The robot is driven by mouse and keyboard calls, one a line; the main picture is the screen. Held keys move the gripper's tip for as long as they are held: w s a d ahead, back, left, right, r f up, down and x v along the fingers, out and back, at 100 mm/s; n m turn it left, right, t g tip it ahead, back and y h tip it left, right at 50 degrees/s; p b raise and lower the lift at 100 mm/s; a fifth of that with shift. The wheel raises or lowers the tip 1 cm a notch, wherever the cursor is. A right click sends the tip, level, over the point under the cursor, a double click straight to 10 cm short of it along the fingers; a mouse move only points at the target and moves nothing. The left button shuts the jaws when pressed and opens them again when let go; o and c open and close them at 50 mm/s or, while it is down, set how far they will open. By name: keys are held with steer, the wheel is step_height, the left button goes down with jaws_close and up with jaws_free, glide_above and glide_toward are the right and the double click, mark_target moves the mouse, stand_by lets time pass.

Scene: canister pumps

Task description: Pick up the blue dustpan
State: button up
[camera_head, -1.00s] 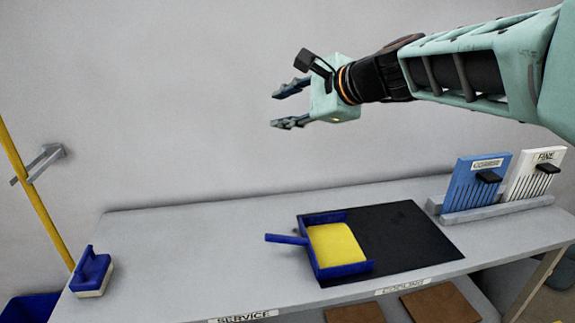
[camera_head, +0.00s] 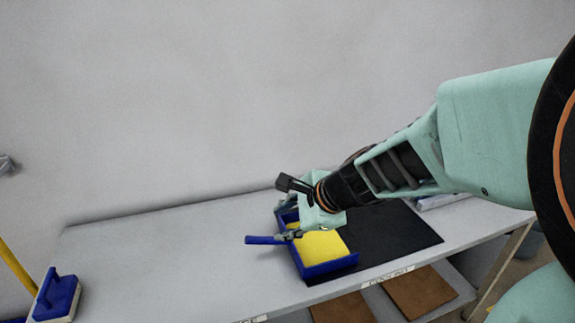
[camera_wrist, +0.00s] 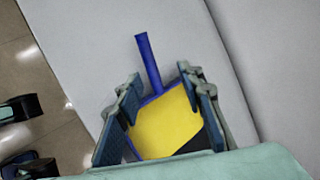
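The blue dustpan (camera_head: 328,266) lies on the table, partly on a black mat (camera_head: 392,238). Its inside is yellow, and its handle points left in the head view. My gripper (camera_head: 286,217) is open over the handle end of the pan and hides part of it. In the wrist view, the dustpan (camera_wrist: 149,62) shows between the spread fingers of my gripper (camera_wrist: 160,82), with the handle pointing up the picture beyond the fingertips. I cannot tell whether either finger touches the pan.
A blue brush-like block (camera_head: 57,297) stands on the table (camera_head: 170,255) at the left. A yellow pole (camera_head: 17,268) is at the far left. Brown boards (camera_head: 420,290) lie on the lower shelf. A plain wall stands behind.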

mark_target(272, 241)
steer(key=f, duration=0.2)
steer(key=a+f+b, duration=0.1)
steer(key=f, duration=0.1)
steer(key=w+f+b, duration=0.1)
steer(key=f, duration=0.1)
steer(key=shift+w+a+f, duration=0.1)
steer(key=shift+a+f, duration=0.25)
steer(key=shift+f, duration=0.05)
steer(key=shift+w+a+f+b, duration=0.3)
steer(key=shift+w+f+b, duration=0.1)
steer(key=shift+w+f, duration=0.5)
steer(key=shift+w+a+f+b, duration=0.35)
steer(key=shift+w+f, duration=0.4)
steer(key=shift+f, duration=0.25)
jaws_close()
